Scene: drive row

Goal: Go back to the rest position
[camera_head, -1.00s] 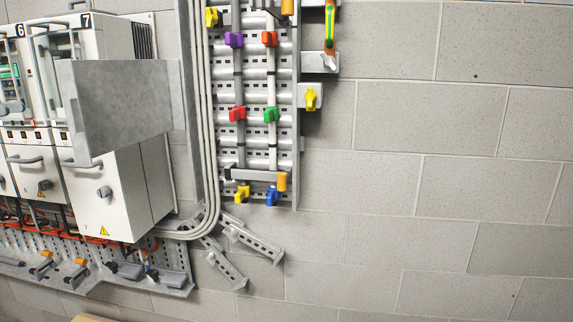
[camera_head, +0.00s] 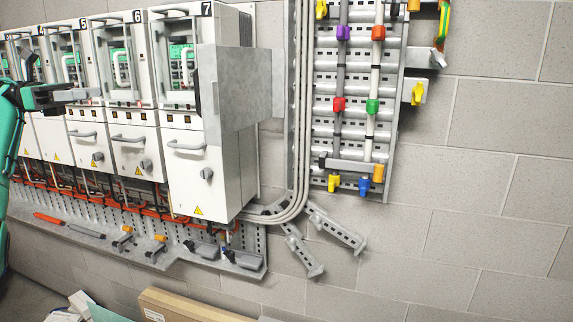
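My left gripper (camera_head: 72,96) shows at the left edge of the head view, on a teal and black arm. It is in front of the row of white drive units (camera_head: 132,143), around the units numbered 4 and 5. Its fingers are small and seen from the side, so I cannot tell whether they are open or shut. I see nothing clearly held in it. My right gripper is not in view.
A grey metal plate (camera_head: 238,88) juts out beside drive unit 7 (camera_head: 205,180). A perforated rail (camera_head: 228,262) with tools runs below the drives. A valve panel (camera_head: 355,128) hangs on the block wall (camera_head: 480,200). A cardboard box (camera_head: 185,306) is low in front.

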